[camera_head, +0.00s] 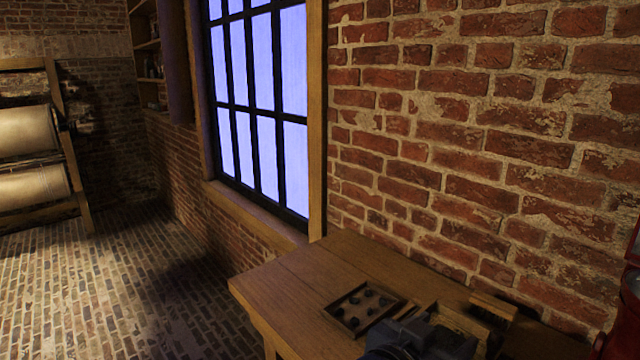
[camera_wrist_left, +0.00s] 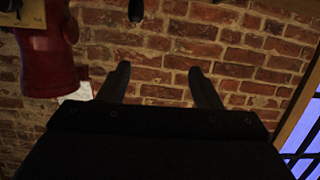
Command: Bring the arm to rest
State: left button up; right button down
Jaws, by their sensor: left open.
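My left gripper (camera_wrist_left: 158,73) shows in the left wrist view with its two dark fingers spread apart. Nothing is between them; the brick wall (camera_wrist_left: 150,45) lies behind. In the head view, a dark grey and bluish part of my left arm (camera_head: 425,340) shows at the bottom edge, over the front of the wooden table (camera_head: 285,278). Its fingers cannot be made out clearly there. My right gripper is in neither view.
A shallow wooden tray (camera_head: 329,311) with several small dark pieces lies on the table, close to my left arm. Beyond it are a wooden box (camera_head: 457,318) and a dark-topped block (camera_head: 493,304). A red object (camera_head: 628,315) stands at the right edge. The table's left part is clear.

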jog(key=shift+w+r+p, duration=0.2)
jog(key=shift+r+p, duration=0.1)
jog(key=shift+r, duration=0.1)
pick_arm(q)
jog(key=a+f+n+g+y, duration=0.1)
jog(key=a+f+n+y, duration=0.15)
jog(key=a, duration=1.05)
jog(key=a+f+n+g+y, duration=0.1)
jog(key=a+f+n, duration=0.25)
jog(key=a, duration=0.85)
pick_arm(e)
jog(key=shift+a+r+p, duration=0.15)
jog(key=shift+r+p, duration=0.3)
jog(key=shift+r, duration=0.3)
pick_arm(q)
jog(key=s+a+f+n+g+y, duration=0.1)
jog(key=s+a+f+n+y, duration=0.1)
jog(key=s+a, duration=0.4)
jog(key=s+a+f+n+g+y, duration=0.1)
jog(key=s+a+f+n+y, duration=0.1)
jog(key=s+a+f, duration=0.2)
jog(key=s+a+p, duration=0.1)
jog(key=s+a, duration=0.1)
jog(key=s, duration=0.2)
jog(key=shift+s+a+n+g, duration=0.25)
jog(key=shift+a+n+g, duration=0.15)
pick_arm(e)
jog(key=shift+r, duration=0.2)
